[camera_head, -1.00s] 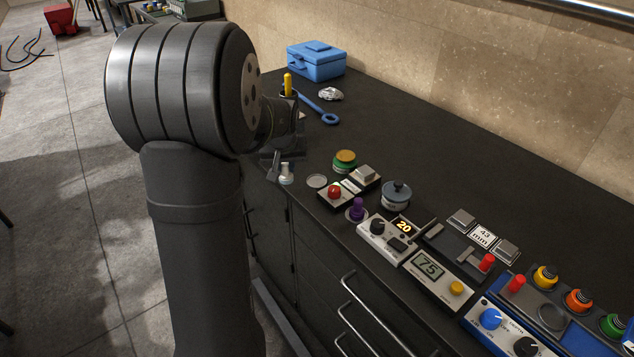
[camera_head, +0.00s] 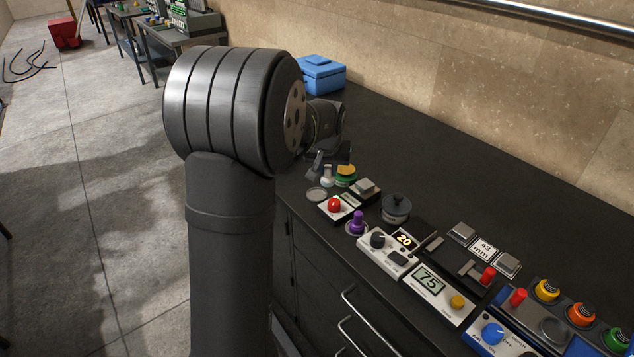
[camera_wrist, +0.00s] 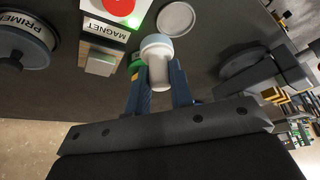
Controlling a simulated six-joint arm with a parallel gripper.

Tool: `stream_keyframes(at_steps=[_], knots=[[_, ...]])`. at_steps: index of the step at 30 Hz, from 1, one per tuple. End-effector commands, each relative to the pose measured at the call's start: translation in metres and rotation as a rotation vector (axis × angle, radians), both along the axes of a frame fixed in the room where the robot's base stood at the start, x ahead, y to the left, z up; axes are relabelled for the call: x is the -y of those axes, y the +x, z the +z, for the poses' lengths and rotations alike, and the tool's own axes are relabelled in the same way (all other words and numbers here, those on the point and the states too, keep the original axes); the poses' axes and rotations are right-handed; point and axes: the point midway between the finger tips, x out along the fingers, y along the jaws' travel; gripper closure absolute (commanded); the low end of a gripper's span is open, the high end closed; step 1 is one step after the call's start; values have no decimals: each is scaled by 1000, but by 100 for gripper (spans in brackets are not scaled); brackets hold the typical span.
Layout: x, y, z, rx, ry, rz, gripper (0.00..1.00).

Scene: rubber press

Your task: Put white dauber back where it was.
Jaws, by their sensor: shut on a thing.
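The white dauber (camera_wrist: 158,55) is between the two fingers of my gripper (camera_wrist: 158,78) in the wrist view. Its wide pale end points away from the gripper. In the head view the dauber (camera_head: 326,176) hangs below my gripper (camera_head: 322,163), close to the round grey disc (camera_head: 316,194) and the green pot with a yellow top (camera_head: 346,174). The disc (camera_wrist: 175,18) shows just beyond the dauber in the wrist view, apart from it in the picture. I cannot tell the dauber's height above the bench.
A red-button box (camera_head: 335,206) marked MAGNET stands near the disc. A purple dauber (camera_head: 357,223) stands in a holder, and a lidded grey pot (camera_head: 396,207) marked PRIMER is right of it. Control boxes (camera_head: 440,290) line the front edge.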

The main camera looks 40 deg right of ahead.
Motion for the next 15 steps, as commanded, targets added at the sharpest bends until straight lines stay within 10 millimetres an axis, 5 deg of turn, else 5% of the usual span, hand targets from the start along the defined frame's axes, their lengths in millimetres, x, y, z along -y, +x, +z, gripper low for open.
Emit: stream_keyframes(at_steps=[6,15], knots=[[-7,32,-20,0,0,1,100],[-8,37,-46,-1,1,0,100]])
